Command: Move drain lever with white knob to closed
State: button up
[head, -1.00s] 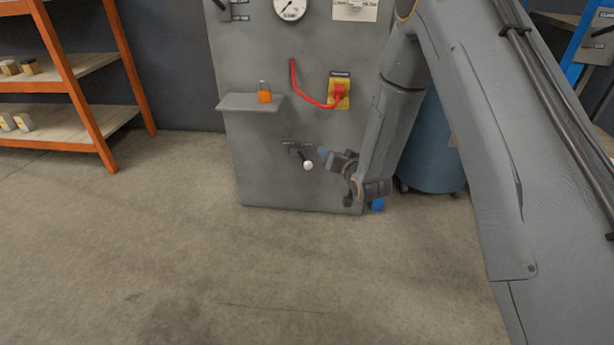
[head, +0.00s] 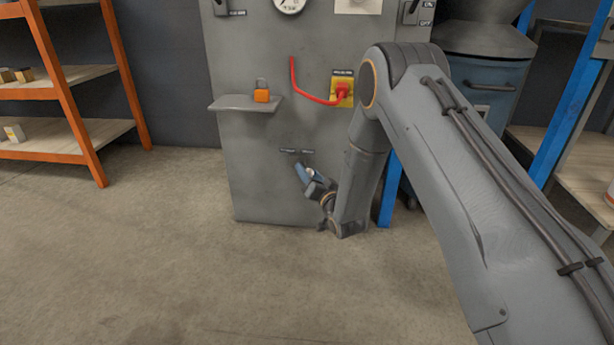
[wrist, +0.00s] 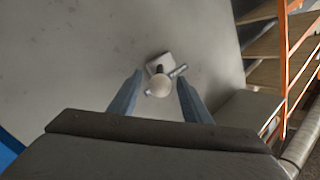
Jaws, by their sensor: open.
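The drain lever's white knob (wrist: 159,85) shows in the wrist view between my two open fingers, with its small mount (wrist: 160,63) on the grey panel behind it. I cannot see any finger touching the knob. In the head view my gripper (head: 304,173) is at the lower part of the grey panel (head: 270,145), just under the lever's small labels (head: 297,152). The knob (head: 310,173) is mostly hidden by my gripper there. The lever's exact angle is hard to tell.
An orange rack (head: 47,75) stands at the left. The floor in front is clear.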

jog(key=shift+x, duration=0.85)
jog(key=shift+c, duration=0.5)
grip_shut()
